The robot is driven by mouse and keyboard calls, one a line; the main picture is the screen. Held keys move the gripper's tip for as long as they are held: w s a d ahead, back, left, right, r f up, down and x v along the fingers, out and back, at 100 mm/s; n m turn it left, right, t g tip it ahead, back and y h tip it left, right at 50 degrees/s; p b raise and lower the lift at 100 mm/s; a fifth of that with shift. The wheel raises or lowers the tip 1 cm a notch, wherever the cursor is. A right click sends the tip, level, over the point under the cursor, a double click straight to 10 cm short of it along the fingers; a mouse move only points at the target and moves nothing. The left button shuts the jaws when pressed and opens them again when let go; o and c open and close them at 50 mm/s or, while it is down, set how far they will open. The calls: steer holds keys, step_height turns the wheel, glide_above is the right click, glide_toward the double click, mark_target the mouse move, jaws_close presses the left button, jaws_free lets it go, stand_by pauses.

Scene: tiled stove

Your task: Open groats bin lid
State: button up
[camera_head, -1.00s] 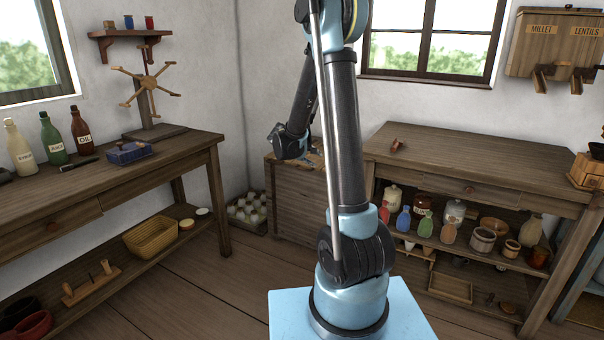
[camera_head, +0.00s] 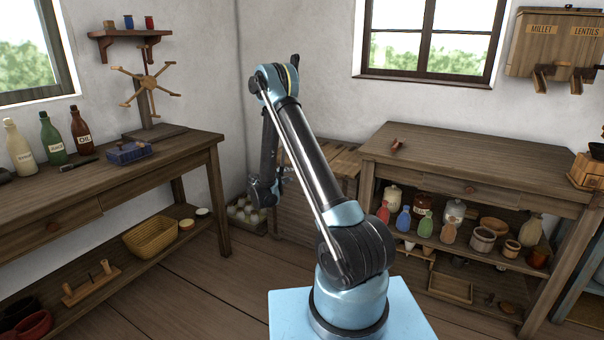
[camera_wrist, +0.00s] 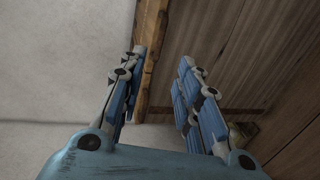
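The likely groats bin is a plank-sided wooden chest (camera_head: 308,212) in the back corner. Its plank top (camera_head: 335,162) shows behind my arm. I cannot tell whether the lid is raised, and no label is visible. My gripper (camera_wrist: 162,58) has its two blue-grey fingers apart in the wrist view, with nothing seen held between them. A light wooden edge (camera_wrist: 152,45) and darker planks (camera_wrist: 225,45) lie beyond the fingers; their contact is unclear. In the head view my wrist hangs by the chest's left side, and the fingertips are hidden.
A crate of pale bottles (camera_head: 246,214) stands on the floor left of the chest. A workbench (camera_head: 470,160) with jars below stands to the right. Another wooden table (camera_head: 110,178) is at left. The floor between is clear.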

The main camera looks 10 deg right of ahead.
steer(key=x, duration=1.7)
steer(key=shift+w, duration=0.25)
jaws_close()
